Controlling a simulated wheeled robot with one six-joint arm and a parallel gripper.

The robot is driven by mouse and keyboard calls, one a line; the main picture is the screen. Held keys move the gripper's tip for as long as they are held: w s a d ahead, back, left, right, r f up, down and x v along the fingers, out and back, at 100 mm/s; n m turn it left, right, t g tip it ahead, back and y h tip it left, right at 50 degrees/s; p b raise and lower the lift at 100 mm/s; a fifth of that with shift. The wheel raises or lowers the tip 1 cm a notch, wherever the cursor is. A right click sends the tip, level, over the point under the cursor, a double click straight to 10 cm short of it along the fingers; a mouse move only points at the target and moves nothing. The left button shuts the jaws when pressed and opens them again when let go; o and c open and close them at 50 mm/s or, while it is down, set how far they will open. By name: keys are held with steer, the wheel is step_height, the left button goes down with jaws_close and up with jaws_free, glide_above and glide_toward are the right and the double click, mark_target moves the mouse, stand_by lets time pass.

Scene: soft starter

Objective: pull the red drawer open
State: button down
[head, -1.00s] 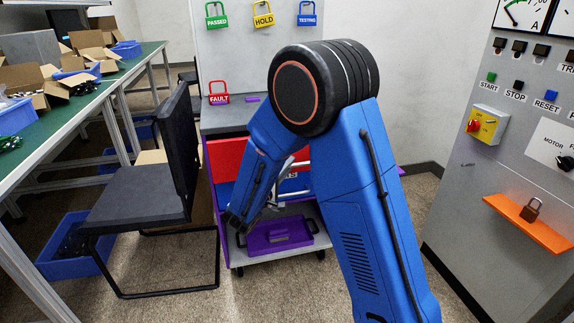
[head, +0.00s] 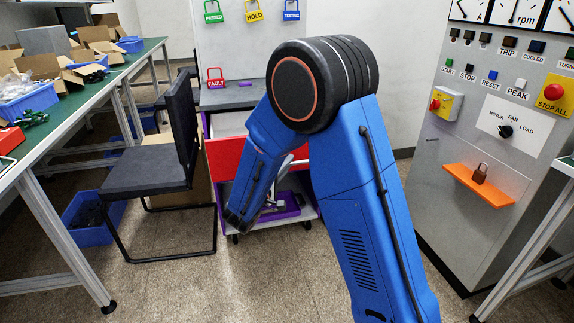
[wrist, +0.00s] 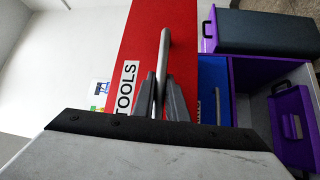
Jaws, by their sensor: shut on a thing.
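The red drawer (head: 225,158) stands pulled out of the purple-framed cart, and its pale inside (head: 226,126) shows from above in the head view. In the wrist view its red front (wrist: 148,45) fills the middle, with a white TOOLS label (wrist: 124,88) beside a grey bar handle (wrist: 164,50). My gripper (wrist: 162,98) is shut on this handle, one finger on each side.
A blue drawer (wrist: 212,85) sits recessed below the red one. A purple tray (head: 286,206) lies on the cart's low shelf. A black chair (head: 148,176) stands close on the left, and a grey control cabinet (head: 455,190) stands on the right. Some floor in front is clear.

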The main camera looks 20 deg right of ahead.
stand_by(0.3)
steer(key=c, duration=2.1)
jaws_free()
